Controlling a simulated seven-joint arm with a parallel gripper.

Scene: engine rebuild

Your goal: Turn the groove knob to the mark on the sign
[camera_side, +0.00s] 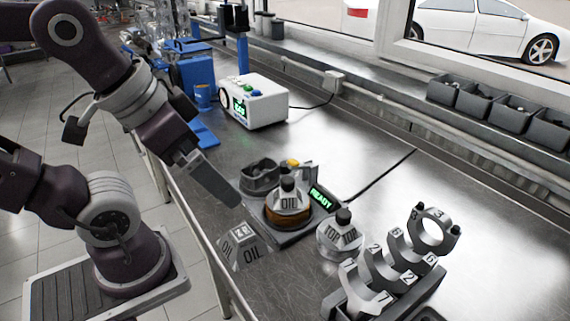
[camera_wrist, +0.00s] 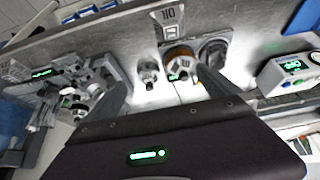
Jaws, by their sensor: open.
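A white control box (camera_side: 262,101) with a green-lit display and coloured buttons stands on the bench left of centre. A pale round knob (camera_side: 225,98) is on its left end; I cannot tell whether it is the groove knob, and its setting is too small to read. The box also shows at the right of the wrist view (camera_wrist: 288,74). A grey sign (camera_side: 243,252) marked OIL stands near the bench's front edge, with a small unclear mark on top. My gripper (camera_side: 228,197) is open and empty above the bench, between the box and the sign, touching neither.
A piston marked TOP (camera_side: 341,236) and a rack of numbered caps (camera_side: 390,268) are to the right. Grey bins (camera_side: 497,108) line the back.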

